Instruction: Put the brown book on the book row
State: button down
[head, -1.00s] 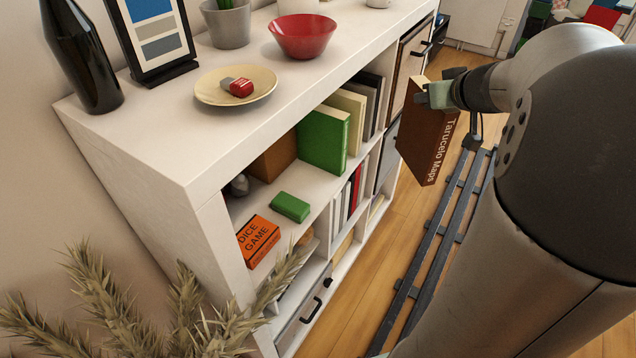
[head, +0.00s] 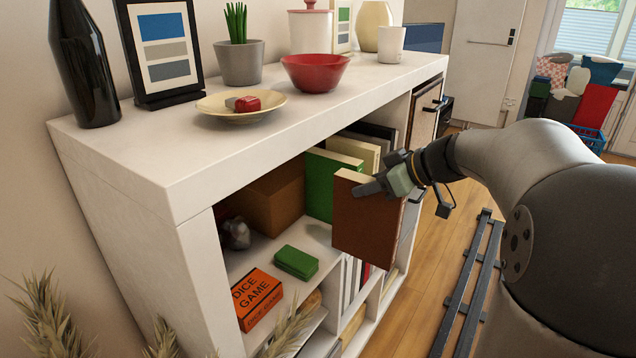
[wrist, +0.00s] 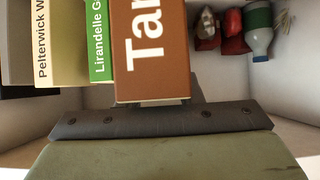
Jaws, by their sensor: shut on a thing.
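The brown book (head: 368,218) is upright in my gripper (head: 384,187), which is shut on its upper part. In the head view it is in front of the shelf opening, overlapping the green book (head: 322,178). In the wrist view the brown book (wrist: 150,45) shows its spine with "Tar" readable, beside the green book (wrist: 98,40). The book row holds the green book, a cream book (head: 355,150) and darker books behind it in the upper compartment. The wrist view also shows a yellowish book (wrist: 60,45) in the row. I cannot tell whether the brown book touches the row.
A brown box (head: 270,200), a green block (head: 296,262) and an orange Dice Game box (head: 256,298) sit in the same compartment. The red bowl (head: 315,72) and plate (head: 242,105) stand on the shelf top (head: 190,140) above.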

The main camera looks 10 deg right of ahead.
jog(key=w+a+f, duration=0.1)
jog(key=w+a, duration=0.8)
jog(key=w, duration=0.1)
jog(key=shift+a+f+p, duration=0.15)
jog(key=shift+f+p, duration=0.05)
jog(key=shift+p, duration=0.2)
jog(key=shift+f+b, duration=0.2)
jog(key=shift+b, duration=0.1)
jog(key=c, duration=1)
grip_release()
jog(key=shift+r, duration=0.1)
jog(key=p+v, duration=0.1)
jog(key=v, duration=1.1)
jog(key=shift+r, duration=0.1)
